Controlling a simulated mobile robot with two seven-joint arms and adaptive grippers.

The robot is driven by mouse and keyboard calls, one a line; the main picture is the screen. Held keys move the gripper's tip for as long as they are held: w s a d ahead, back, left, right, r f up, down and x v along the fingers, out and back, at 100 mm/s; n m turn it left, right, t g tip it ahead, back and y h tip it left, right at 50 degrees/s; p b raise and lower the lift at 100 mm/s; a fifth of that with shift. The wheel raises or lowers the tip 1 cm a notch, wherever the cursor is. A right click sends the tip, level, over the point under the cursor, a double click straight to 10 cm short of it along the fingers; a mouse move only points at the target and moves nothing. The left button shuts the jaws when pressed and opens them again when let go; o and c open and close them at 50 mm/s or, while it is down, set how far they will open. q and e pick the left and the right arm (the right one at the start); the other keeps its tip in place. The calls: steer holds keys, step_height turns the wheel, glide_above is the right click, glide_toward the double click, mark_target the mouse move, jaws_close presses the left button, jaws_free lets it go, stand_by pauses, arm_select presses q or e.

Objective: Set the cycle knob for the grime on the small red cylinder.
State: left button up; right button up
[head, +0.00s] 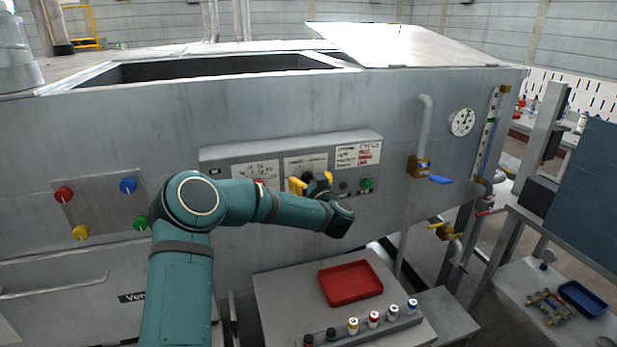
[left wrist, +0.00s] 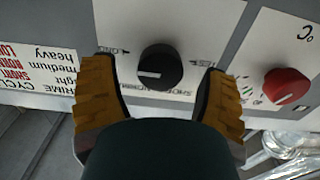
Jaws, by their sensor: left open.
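The black cycle knob (left wrist: 160,67) shows upside down in the left wrist view, on the machine's control panel. Its white pointer mark faces left in that view. My left gripper (left wrist: 160,82) is open, with its yellow fingers on either side of the knob; I cannot tell whether they touch it. In the head view the gripper (head: 312,184) is at the panel and hides most of the knob. The grime chart (left wrist: 40,72) pairs heavy, medium and light with cycle lengths. I cannot identify the small red cylinder or its grime.
A red temperature knob (left wrist: 286,87) sits beside the cycle knob. A green button (head: 367,184) is right of my gripper. Below, an empty red tray (head: 350,283) and several small capped jars (head: 373,319) stand on a grey bench. Pipes with valves (head: 421,167) run at the right.

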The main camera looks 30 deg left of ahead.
arm_select(q)
steer(key=shift+x, duration=0.8)
steer(key=shift+c, duration=0.2)
steer(key=c, duration=1.2)
steer(key=shift+o, duration=0.2)
